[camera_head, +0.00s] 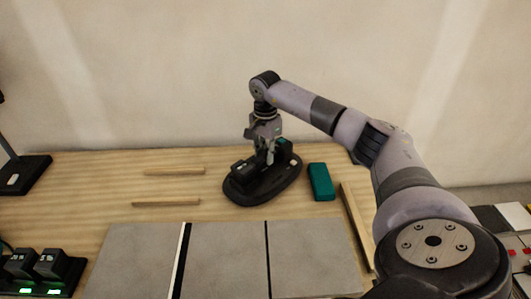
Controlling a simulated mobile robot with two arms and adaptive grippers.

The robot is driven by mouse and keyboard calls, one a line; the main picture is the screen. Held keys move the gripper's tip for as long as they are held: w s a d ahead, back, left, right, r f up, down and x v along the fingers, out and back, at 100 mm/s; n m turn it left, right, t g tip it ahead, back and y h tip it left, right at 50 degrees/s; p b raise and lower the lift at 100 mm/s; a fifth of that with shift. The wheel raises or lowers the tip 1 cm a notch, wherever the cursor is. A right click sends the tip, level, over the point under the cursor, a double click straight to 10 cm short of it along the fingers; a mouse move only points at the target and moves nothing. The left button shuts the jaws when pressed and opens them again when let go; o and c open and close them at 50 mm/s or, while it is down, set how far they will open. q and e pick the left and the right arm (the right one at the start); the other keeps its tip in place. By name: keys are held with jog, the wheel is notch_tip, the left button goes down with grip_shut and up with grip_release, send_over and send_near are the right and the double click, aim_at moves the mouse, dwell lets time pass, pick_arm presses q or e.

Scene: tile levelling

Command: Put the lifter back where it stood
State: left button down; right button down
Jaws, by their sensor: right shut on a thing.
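The lifter (262,187) is a black tool with a broad oval base, right of the middle of the wooden worktop. Its base appears to sit flat on the wood, but I cannot tell whether it fully touches. My right gripper (267,156) reaches down over it from above and is shut on its upper part. The fingers and wrist hide part of the lifter's top. My left gripper is not in view.
A teal block (320,182) lies just right of the lifter. Grey tiles (228,262) with narrow gaps lie in front. Wooden strips (166,202) lie to the left, and another (356,226) lies right. Black devices with green lights (38,270) stand front left.

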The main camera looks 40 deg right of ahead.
jog(key=shift+f, duration=0.2)
dwell(0.3)
jog(key=c, duration=1.5)
grip_release()
jog(key=shift+o, duration=0.7)
jog(key=shift+f, duration=0.1)
